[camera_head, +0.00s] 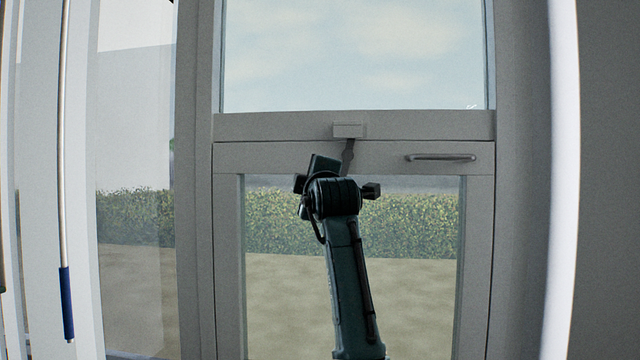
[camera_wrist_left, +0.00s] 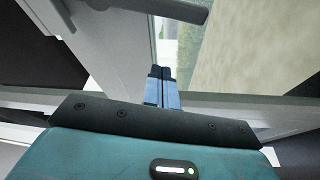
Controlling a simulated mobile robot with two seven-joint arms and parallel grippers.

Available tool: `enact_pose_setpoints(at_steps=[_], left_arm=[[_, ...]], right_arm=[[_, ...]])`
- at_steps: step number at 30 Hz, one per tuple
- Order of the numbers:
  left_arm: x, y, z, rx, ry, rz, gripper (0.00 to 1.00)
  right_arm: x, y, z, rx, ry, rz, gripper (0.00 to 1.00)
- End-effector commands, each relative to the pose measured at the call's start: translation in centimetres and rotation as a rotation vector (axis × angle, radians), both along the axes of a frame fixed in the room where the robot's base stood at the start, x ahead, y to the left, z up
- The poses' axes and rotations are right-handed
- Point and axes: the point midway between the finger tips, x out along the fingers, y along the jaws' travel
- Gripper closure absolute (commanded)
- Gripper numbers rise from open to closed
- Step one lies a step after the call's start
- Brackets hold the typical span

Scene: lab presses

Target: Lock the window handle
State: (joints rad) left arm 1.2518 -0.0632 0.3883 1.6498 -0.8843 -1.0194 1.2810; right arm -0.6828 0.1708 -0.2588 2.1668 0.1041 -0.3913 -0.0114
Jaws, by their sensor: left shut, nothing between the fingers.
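The window handle (camera_head: 348,152) is a dark lever hanging down, slightly tilted, from a light grey lock block (camera_head: 349,130) at the middle rail of the window. Its lower end is hidden behind my arm. My left arm rises from the bottom middle in the head view, its wrist just below the handle; its fingers are hidden there. In the left wrist view my left gripper (camera_wrist_left: 162,76) is shut, with its blue fingers together and empty. A dark bar (camera_wrist_left: 165,9) crosses the top of that view, apart from the fingertips; I cannot tell which handle it is.
A horizontal pull bar (camera_head: 440,157) is fixed on the lower sash, right of the lever. Upright frame posts (camera_head: 197,180) flank the window. A pole with a blue grip (camera_head: 66,300) stands at the far left. The right side of the lower pane is clear.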

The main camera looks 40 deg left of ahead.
Motion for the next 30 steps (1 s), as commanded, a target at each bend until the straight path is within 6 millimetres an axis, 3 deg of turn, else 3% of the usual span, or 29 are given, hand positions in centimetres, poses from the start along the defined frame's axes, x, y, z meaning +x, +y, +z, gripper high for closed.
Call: enact_pose_setpoints(at_steps=[1, 6, 12, 30], left_arm=[[-0.6, -1.3, -0.8, -0.003, -0.002, -0.008, 1.00], [-2.8, -4.2, -0.9, -0.001, -0.001, -0.006, 1.00], [-4.5, -6.3, -1.0, -0.001, 0.002, -0.005, 1.00], [-4.9, -6.8, -0.9, -0.001, 0.002, -0.003, 1.00]], right_arm=[[-0.1, 0.1, -0.9, 0.006, 0.005, 0.000, 0.64], [-0.1, 0.1, -1.5, 0.019, 0.009, -0.003, 0.64], [0.1, 0.1, -1.5, 0.031, 0.002, -0.007, 0.64], [0.3, 0.1, -1.0, 0.038, -0.007, -0.010, 0.64]])
